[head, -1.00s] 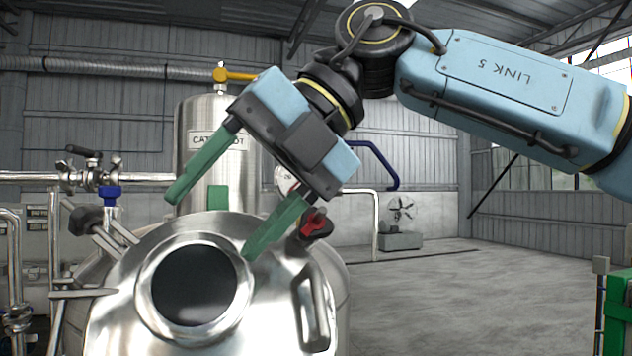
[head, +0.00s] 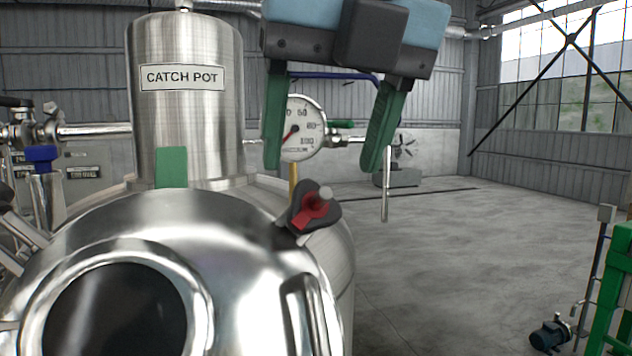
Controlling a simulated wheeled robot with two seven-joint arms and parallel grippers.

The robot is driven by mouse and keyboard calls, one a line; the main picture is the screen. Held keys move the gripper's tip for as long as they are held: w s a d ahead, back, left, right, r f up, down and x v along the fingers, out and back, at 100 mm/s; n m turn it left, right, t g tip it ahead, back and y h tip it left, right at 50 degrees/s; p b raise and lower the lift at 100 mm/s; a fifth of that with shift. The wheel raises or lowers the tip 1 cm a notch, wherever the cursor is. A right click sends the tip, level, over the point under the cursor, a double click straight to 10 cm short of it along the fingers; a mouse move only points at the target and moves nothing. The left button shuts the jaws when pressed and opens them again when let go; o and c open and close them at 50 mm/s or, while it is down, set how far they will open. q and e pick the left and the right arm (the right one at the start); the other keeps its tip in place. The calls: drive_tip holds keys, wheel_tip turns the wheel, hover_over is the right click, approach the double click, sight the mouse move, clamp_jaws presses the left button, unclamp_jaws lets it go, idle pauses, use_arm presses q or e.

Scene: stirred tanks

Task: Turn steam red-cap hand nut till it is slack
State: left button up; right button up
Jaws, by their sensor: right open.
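The red-cap hand nut (head: 313,207) sits at the right rim of the steel tank lid (head: 225,235). It is a dark lobed knob with a red centre and a stud end showing. My right gripper (head: 320,168) is above the nut, pointing down, with its two green fingers spread wide and nothing between them. The fingertips look higher in the picture than the nut and apart from it; the exact distance in depth is unclear.
A pressure gauge (head: 303,128) shows behind and between my right fingers. The catch pot (head: 190,110) stands behind the lid at left. A bent lid handle (head: 308,315) is below the nut. A blue-collared valve pipe (head: 42,160) is at left.

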sight(314, 194)
drive_tip(key=x, duration=0.5)
drive_tip(key=shift+r, duration=0.1)
drive_tip(key=c, duration=1)
